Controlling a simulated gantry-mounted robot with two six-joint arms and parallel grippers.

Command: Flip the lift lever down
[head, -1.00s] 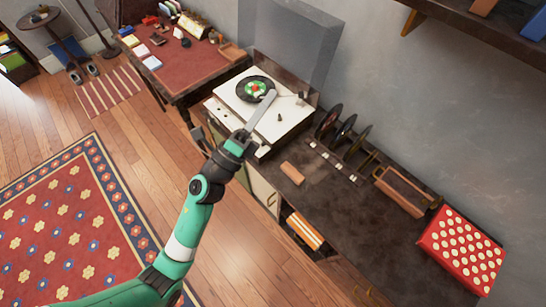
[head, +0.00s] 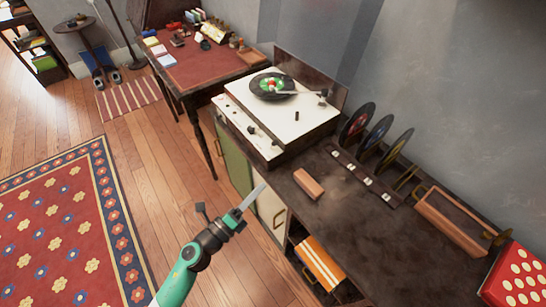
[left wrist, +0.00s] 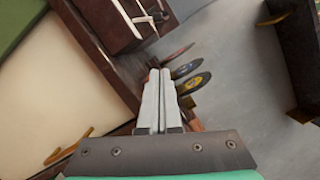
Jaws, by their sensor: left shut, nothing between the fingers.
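The record player (head: 285,125) stands on the dark cabinet, its white top carrying a black record (head: 271,87) with a green and red label. A tonearm (head: 305,94) reaches from its right rear over the record. A small dark upright piece (head: 296,116) stands on the deck's right part; I cannot tell if it is the lift lever. My left gripper (head: 258,190) is shut and empty, in front of the cabinet and apart from the player. In the left wrist view its fingers (left wrist: 158,95) are together. My right gripper is not in view.
Several records (head: 372,137) stand in a rack right of the player. A brown block (head: 308,184) lies on the cabinet top (head: 345,225). A wooden carrier (head: 450,222) and red spotted box (head: 518,280) are farther right. A desk (head: 205,66) stands behind left.

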